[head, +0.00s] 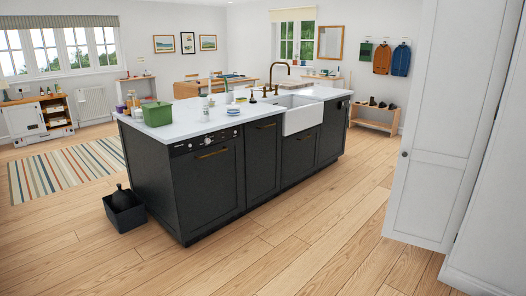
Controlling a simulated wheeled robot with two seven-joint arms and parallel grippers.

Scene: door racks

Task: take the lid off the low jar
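I cannot pick out the low jar or its lid for sure. Several small containers (132,102) stand at the left end of the white island worktop (185,131), partly behind a green box (157,114). A small pale bottle-like item (205,110) stands to the right of the box. These items are too small to tell which has a lid. Neither of my grippers is in view.
The dark island (210,180) stands mid-room, with a white sink (302,116) and a brass tap (272,75). A black bin (125,211) is on the floor at its left end. A white cupboard door (435,130) rises at right. The wooden floor in front is clear.

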